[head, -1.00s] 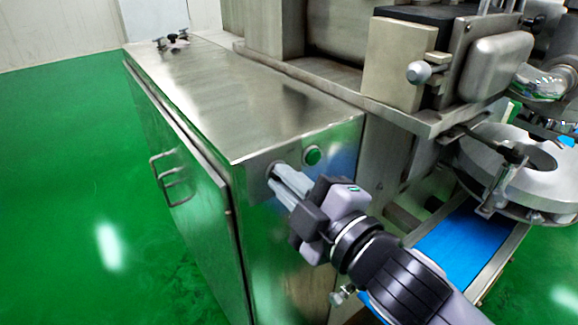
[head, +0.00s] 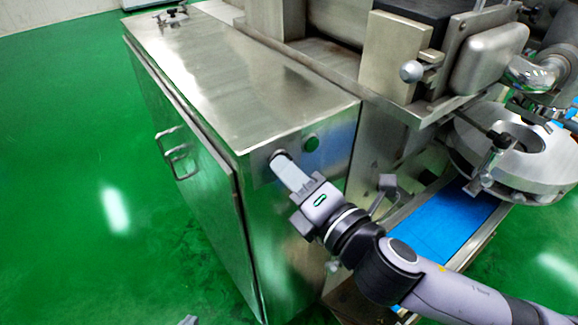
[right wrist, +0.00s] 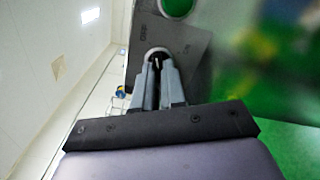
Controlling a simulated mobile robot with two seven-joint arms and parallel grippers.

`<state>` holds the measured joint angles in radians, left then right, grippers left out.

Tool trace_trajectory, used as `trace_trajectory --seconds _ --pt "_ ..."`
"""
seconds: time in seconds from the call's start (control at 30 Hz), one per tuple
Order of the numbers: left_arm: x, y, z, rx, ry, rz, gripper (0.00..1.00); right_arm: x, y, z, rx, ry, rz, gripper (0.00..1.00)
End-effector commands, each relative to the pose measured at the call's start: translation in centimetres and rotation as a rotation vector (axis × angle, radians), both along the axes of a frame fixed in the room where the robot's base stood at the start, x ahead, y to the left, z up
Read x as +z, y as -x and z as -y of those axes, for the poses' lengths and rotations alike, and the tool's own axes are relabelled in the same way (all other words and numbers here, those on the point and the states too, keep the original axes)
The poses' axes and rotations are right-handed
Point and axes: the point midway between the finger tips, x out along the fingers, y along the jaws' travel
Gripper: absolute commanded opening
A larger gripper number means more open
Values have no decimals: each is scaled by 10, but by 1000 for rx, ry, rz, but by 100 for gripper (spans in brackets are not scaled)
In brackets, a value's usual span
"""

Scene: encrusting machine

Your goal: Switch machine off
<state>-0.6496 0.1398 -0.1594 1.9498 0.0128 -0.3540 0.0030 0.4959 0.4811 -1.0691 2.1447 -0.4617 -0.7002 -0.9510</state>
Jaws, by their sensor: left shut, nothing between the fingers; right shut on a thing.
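The knob's exact angle is hidden. Only a grey tip of my left gripper (head: 189,320) shows at the bottom edge, shut and away from the cabinet.
A blue conveyor belt (head: 445,225) and a round metal disc unit (head: 520,150) lie to the right of the cabinet. A door handle (head: 177,155) sticks out on the cabinet's left side. Green floor (head: 70,180) is clear at left.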

Motion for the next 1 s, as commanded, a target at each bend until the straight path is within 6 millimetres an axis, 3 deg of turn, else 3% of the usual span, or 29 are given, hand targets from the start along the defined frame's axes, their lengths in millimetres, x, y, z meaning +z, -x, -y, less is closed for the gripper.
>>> trace_trajectory --seconds 0.4,1.0 --pt "0 0 1 -1 1 0 0 -1 -1 1 -2 188 135 0" --pt "0 0 0 0 0 -1 0 -1 -1 1 -3 227 164 0"
